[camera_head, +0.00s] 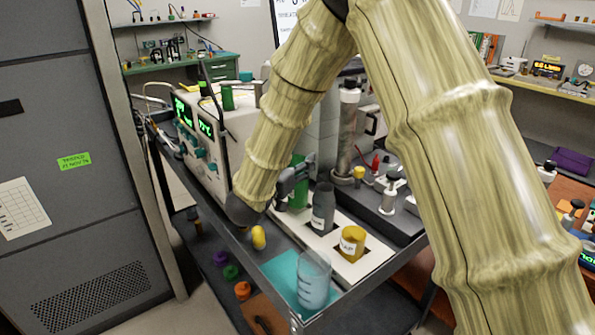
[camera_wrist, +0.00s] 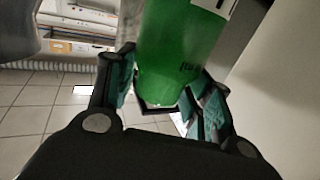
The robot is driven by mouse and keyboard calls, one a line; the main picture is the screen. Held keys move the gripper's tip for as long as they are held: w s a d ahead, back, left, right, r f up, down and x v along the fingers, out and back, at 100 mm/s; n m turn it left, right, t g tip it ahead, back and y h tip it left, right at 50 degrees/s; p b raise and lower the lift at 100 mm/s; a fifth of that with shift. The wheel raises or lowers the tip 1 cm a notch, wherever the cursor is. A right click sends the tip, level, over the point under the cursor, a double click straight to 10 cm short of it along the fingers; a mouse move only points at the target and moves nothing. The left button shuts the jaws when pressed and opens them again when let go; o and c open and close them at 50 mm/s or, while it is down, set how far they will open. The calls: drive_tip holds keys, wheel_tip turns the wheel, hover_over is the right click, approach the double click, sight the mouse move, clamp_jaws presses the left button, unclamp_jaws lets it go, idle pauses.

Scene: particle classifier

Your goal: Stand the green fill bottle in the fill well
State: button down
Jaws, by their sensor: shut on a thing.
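The green fill bottle (camera_head: 298,192) stands roughly upright at the far end of a white rack plate (camera_head: 371,262), behind a grey bottle (camera_head: 322,209). My gripper (camera_head: 291,178) is shut on it from the left. In the wrist view the green bottle (camera_wrist: 180,55) fills the space between the fingers (camera_wrist: 165,98), which touch its sides. The fill well cannot be made out. The bottle's lower end is hidden in the head view, so I cannot tell whether it is in a well or above it.
A yellow jar (camera_head: 352,241) sits in a dark square opening nearest the front of the plate. An instrument with green displays (camera_head: 206,128) stands left of my arm.

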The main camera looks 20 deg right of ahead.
drive_tip(key=shift+f, duration=1.5)
drive_tip(key=c, duration=0.6)
unclamp_jaws()
drive_tip(key=v, duration=1.2)
drive_tip(key=shift+s+b, duration=0.1)
drive_tip(key=shift+b, duration=0.2)
